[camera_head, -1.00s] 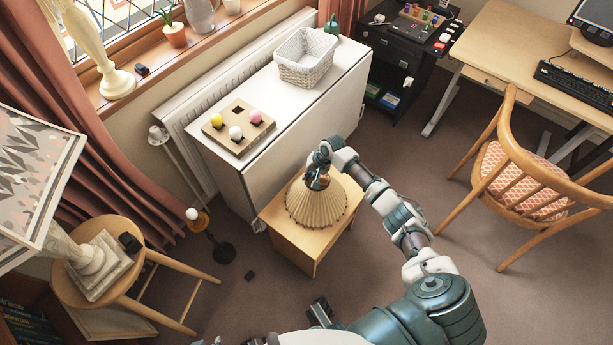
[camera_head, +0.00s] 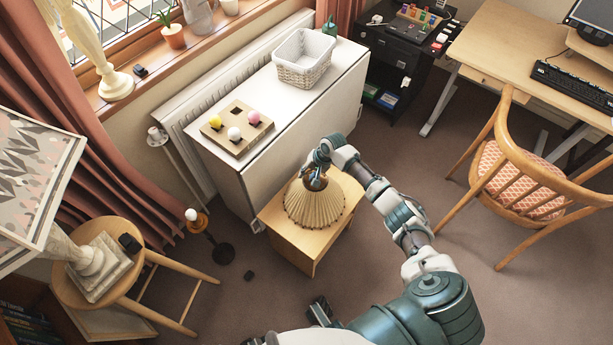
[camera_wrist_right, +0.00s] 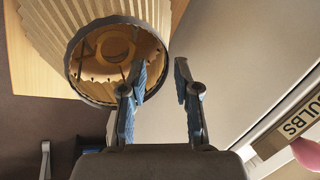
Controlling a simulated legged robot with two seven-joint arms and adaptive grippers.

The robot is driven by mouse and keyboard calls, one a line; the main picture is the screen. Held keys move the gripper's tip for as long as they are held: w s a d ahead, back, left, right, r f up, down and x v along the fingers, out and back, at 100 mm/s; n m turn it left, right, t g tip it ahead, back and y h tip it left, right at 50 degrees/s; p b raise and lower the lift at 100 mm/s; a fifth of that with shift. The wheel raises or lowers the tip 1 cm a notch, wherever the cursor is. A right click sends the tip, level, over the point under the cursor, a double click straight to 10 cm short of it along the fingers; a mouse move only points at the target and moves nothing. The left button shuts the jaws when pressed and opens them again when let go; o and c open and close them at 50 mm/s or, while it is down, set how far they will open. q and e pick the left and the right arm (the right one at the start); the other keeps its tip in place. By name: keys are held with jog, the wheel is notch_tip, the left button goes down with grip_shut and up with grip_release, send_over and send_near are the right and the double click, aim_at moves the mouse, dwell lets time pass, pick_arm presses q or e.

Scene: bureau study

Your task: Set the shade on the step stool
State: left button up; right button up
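The pleated beige shade (camera_head: 315,205) stands upright on the light wooden step stool (camera_head: 283,237), wide end down. My right gripper (camera_head: 317,181) is at the shade's top. In the right wrist view, the shade (camera_wrist_right: 62,40) shows its dark top ring and the step stool (camera_wrist_right: 28,75) lies below it. The fingers of my right gripper (camera_wrist_right: 160,66) are apart, one over the ring's opening and one outside; the rim lies between them with a visible gap. A dark gripper-like part, probably my left gripper (camera_head: 321,311), shows at the bottom edge; its fingers are unclear.
A white drop-leaf table (camera_head: 300,110) with a basket (camera_head: 304,58) and a board of coloured bulbs (camera_head: 238,128) stands behind the stool. A round stool (camera_head: 66,288) with a lamp is at left. A chair (camera_head: 510,165) is at right.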

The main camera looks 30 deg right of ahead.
jog(key=p+v, duration=0.3)
jog(key=v, duration=0.7)
jog(key=s+a+f, duration=0.1)
jog(key=s+f, duration=0.1)
jog(key=s+a+f+n, duration=0.1)
jog(key=s+a+f, duration=0.1)
jog(key=f, duration=0.1)
jog(key=s+a+f+n, duration=0.1)
jog(key=s+a+f, duration=0.1)
jog(key=shift+a+f+g, duration=0.1)
jog(key=shift+f+g, duration=0.15)
jog(key=shift+g, duration=0.05)
jog(key=s+a+f+n, duration=0.4)
jog(key=s+a+f, duration=0.25)
jog(key=s, duration=0.45)
pick_arm(q)
notch_tip(320, 180, down, 7)
jog(key=g, duration=0.1)
jog(key=shift+s+f, duration=0.2)
pick_arm(e)
jog(key=s+a+f+n+h, duration=0.2)
jog(key=s+n+h, duration=0.1)
jog(key=s, duration=1.5)
jog(key=shift+s+f+n, duration=0.15)
jog(key=shift+f+n, duration=0.05)
jog(key=shift+n, duration=0.1)
jog(key=shift+a, duration=0.1)
pick_arm(q)
jog(key=shift+a, duration=0.1)
